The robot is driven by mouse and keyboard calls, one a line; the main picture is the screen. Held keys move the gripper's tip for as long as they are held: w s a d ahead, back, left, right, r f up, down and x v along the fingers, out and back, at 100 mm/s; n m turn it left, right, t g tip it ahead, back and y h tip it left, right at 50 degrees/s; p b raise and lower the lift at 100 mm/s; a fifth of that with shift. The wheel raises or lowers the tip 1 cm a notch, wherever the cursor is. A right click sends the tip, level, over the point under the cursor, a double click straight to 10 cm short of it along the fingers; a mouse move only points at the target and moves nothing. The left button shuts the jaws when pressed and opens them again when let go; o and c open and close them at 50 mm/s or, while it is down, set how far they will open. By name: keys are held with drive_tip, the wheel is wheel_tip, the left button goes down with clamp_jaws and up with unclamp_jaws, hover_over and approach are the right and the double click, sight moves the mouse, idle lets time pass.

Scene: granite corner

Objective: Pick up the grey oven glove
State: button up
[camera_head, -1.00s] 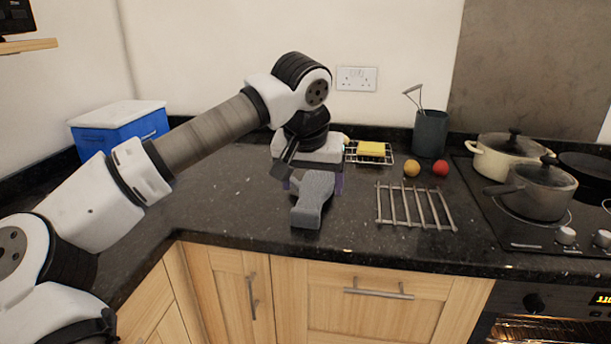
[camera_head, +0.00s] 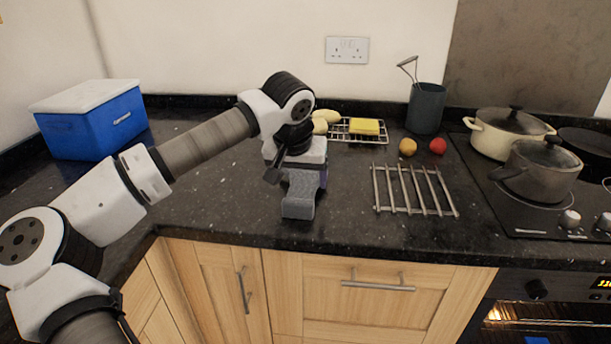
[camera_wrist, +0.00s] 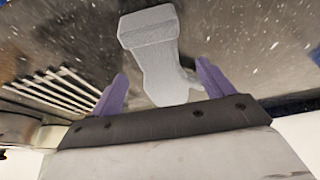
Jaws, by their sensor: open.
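The grey oven glove (camera_head: 299,199) lies on the dark speckled worktop near its front edge, left of the metal rack. In the wrist view the glove (camera_wrist: 160,65) reaches from the top middle down between my two purple fingers, with its thumb pointing right. My gripper (camera_wrist: 162,90) is open, with one finger on each side of the glove's lower part. In the head view my gripper (camera_head: 304,180) is over the glove's far part and hides it. I cannot tell whether the fingers touch the glove.
A metal rack (camera_head: 412,190) lies right of the glove. Behind are a wire rack with a yellow sponge (camera_head: 367,127), an orange ball-like item (camera_head: 407,147) and a red one (camera_head: 437,146). Pots (camera_head: 537,175) stand on the hob at right. A blue box (camera_head: 93,122) stands at left.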

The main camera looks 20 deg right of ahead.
sight(302, 189)
drive_tip(key=shift+p+x, duration=0.65)
drive_tip(key=shift+x, duration=2)
drive_tip(key=shift+s+d, duration=0.1)
drive_tip(key=shift+s, duration=0.05)
drive_tip(key=c, duration=1.2)
drive_tip(key=shift+o, duration=0.2)
